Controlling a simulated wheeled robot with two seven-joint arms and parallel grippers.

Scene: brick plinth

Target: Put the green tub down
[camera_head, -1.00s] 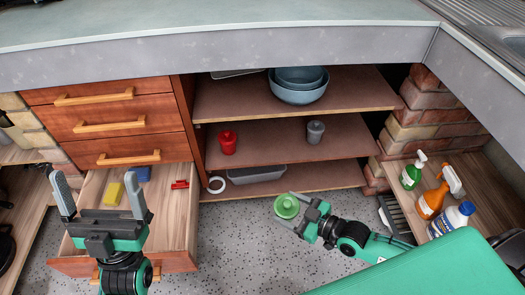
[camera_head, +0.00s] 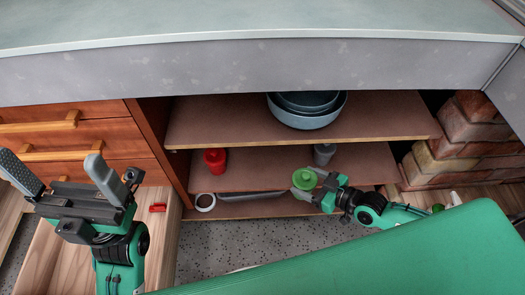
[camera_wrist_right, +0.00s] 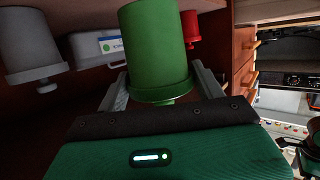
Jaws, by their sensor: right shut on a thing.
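The green tub (camera_head: 304,180) is at the front edge of the middle shelf (camera_head: 265,168) in the head view, between and in front of the red tub (camera_head: 215,157) and the grey tub (camera_head: 323,153). My right gripper (camera_head: 316,183) is shut on it. The right wrist view shows the green tub (camera_wrist_right: 155,50) between the two fingers, with the grey tub (camera_wrist_right: 30,40) to its left and the red tub (camera_wrist_right: 191,28) behind on the right. I cannot tell if it touches the shelf. My left gripper (camera_head: 53,168) is open and empty over the drawer.
Blue-grey bowls (camera_head: 307,110) sit on the upper shelf. A white ring (camera_head: 205,202) and a grey tray (camera_head: 250,196) are low down. The open drawer (camera_head: 90,255) holds a red object (camera_head: 158,207).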

